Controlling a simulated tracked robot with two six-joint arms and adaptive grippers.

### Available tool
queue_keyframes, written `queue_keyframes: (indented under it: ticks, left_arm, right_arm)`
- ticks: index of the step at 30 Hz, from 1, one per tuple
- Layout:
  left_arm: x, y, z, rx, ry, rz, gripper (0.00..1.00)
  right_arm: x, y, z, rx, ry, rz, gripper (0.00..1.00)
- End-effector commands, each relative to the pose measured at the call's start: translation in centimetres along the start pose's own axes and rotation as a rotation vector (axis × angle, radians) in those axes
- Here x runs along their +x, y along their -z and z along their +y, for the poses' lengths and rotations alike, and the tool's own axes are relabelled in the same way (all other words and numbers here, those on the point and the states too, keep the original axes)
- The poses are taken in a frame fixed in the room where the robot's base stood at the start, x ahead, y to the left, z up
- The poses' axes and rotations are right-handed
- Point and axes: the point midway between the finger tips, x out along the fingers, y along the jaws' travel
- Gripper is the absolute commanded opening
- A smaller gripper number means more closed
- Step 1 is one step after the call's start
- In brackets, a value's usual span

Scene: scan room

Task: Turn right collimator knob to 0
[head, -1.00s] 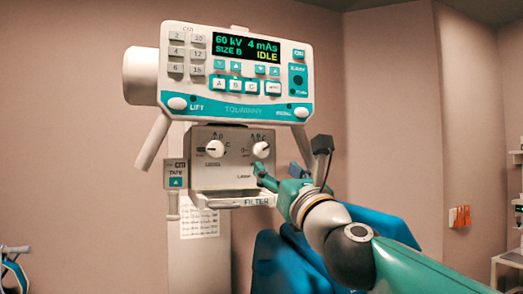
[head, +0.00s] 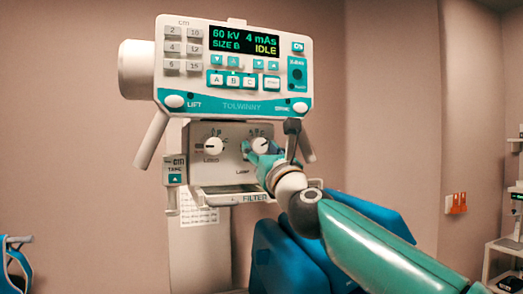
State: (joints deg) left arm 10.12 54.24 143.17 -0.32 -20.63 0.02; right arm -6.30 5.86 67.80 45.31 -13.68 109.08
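The collimator box (head: 223,165) hangs under the x-ray control panel (head: 235,70). Its left knob (head: 213,146) is white and uncovered. Its right knob (head: 261,144) is white and partly hidden by my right gripper (head: 257,150). The teal fingers of that gripper are at the knob, one showing at its left and lower side. Whether they touch or grip it I cannot tell. The scale marks by the right knob are too small to read surely. My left gripper is not in view.
The panel display reads 60 kV, 4 mAs, SIZE B, IDLE. A FILTER tray (head: 236,197) sticks out below the box. Blue padded furniture (head: 288,262) stands below my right arm. A shelf (head: 505,246) is at the far right. The wall at left is clear.

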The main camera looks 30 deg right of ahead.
Motion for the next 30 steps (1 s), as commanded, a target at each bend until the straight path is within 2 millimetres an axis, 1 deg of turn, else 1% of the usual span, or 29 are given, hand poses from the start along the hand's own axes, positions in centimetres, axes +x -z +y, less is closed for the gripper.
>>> queue_keyframes:
  ticks: [1,5,6,7,8,17,30]
  left_arm:
    - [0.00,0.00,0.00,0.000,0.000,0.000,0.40]
    - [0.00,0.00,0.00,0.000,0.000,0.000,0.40]
    - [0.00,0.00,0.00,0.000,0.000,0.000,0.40]
    - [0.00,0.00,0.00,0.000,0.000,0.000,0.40]
    - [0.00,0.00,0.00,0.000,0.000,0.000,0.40]
    - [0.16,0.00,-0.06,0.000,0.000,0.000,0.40]
    - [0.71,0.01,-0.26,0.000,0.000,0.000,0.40]
  right_arm:
    - [-0.01,-0.01,0.01,0.000,0.000,0.000,0.40]
    - [-0.01,-0.01,0.02,0.000,0.000,0.000,0.18]
    - [-0.01,-0.01,0.02,0.000,0.000,0.000,0.11]
    - [-0.01,-0.01,0.02,0.000,0.000,0.000,0.06]
    - [-0.01,-0.02,0.02,0.000,0.000,0.000,0.03]
    - [-0.04,0.01,-0.05,-0.030,-0.012,-0.001,0.03]
    - [-0.03,0.02,-0.25,-0.230,-0.094,0.000,0.03]
